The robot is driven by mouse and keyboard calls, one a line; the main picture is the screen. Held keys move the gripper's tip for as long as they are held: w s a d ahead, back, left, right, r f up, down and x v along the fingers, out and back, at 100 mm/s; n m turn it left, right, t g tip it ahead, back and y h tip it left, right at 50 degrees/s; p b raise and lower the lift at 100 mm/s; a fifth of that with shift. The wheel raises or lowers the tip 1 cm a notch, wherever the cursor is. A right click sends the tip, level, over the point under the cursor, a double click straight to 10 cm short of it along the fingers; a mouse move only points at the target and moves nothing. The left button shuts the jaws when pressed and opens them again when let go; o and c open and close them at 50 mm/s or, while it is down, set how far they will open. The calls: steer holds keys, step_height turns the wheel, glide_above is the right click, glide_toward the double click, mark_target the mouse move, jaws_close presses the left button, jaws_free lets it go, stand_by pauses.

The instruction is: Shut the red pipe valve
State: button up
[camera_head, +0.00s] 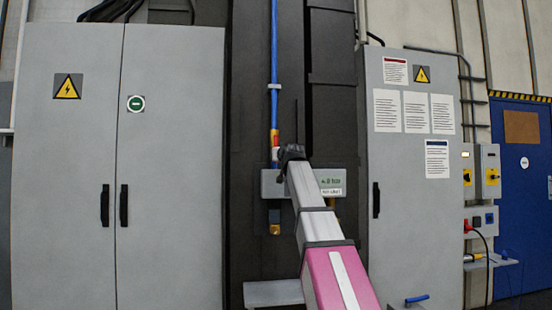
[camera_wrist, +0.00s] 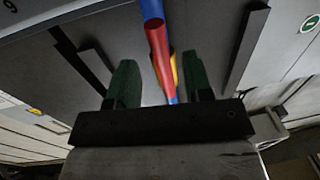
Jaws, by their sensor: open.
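The red valve part (camera_head: 275,141) shows on the thin blue vertical pipe (camera_head: 274,60) in the head view, just left of my gripper (camera_head: 292,152). In the wrist view a long red piece (camera_wrist: 159,48) lies in line with the blue pipe (camera_wrist: 152,9), with a yellow piece (camera_wrist: 173,70) beside it. My gripper (camera_wrist: 160,80) is open, with one dark green finger on each side of the red and yellow pieces. Gaps show between the fingers and these pieces. I cannot tell how deep between the fingers they lie. My arm hides part of the valve area in the head view.
A grey box with a green readout (camera_head: 329,178) sits behind my arm. Grey cabinets stand at the left (camera_head: 70,200) and the right (camera_head: 412,225). A grey ledge (camera_head: 272,293) sticks out low by my arm. A blue door (camera_head: 518,200) is at far right.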

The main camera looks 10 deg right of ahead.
steer(key=w, duration=0.4)
steer(key=shift+w+a, duration=0.25)
steer(key=shift+w, duration=0.05)
jaws_close()
